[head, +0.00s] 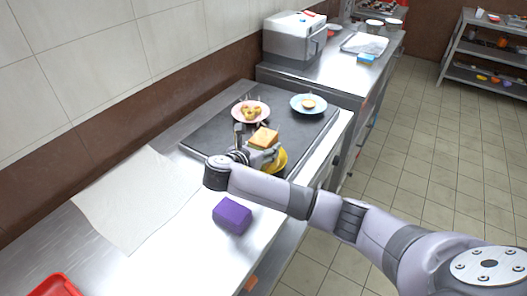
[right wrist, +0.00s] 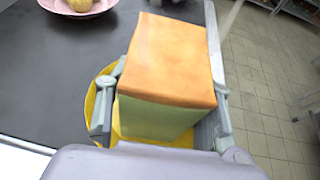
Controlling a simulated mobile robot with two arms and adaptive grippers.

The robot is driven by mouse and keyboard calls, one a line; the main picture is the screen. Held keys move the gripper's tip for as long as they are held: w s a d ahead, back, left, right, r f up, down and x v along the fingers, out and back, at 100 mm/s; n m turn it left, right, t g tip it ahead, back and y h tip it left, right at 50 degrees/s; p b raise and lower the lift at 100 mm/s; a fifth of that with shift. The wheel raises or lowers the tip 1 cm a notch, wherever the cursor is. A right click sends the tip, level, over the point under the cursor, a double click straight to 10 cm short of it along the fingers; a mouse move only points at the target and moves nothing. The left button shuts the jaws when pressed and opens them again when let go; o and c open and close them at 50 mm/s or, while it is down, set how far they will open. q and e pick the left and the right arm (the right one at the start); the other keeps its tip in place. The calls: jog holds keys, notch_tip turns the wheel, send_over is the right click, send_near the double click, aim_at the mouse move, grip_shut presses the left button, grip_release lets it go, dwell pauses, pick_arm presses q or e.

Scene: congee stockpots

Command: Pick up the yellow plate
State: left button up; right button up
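The yellow plate (head: 281,161) is at the front right of the dark counter panel, partly hidden by my right arm. Its rim also shows at the left in the right wrist view (right wrist: 91,100). A block with an orange-brown top and a yellow-green side (head: 264,138) stands over the plate; it fills the middle of the right wrist view (right wrist: 170,60). My right gripper (right wrist: 160,115) is at the plate, its fingers wide apart on either side of the block. Whether they touch the block or the plate is unclear. My left gripper is out of view.
A pink plate with food (head: 251,111) and a light blue plate (head: 309,104) lie farther back on the dark panel (head: 215,130). A purple block (head: 232,215) and a white sheet (head: 140,200) are nearer. A red tray (head: 54,287) is at the near left.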

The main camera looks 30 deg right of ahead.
jog(key=c, duration=0.7)
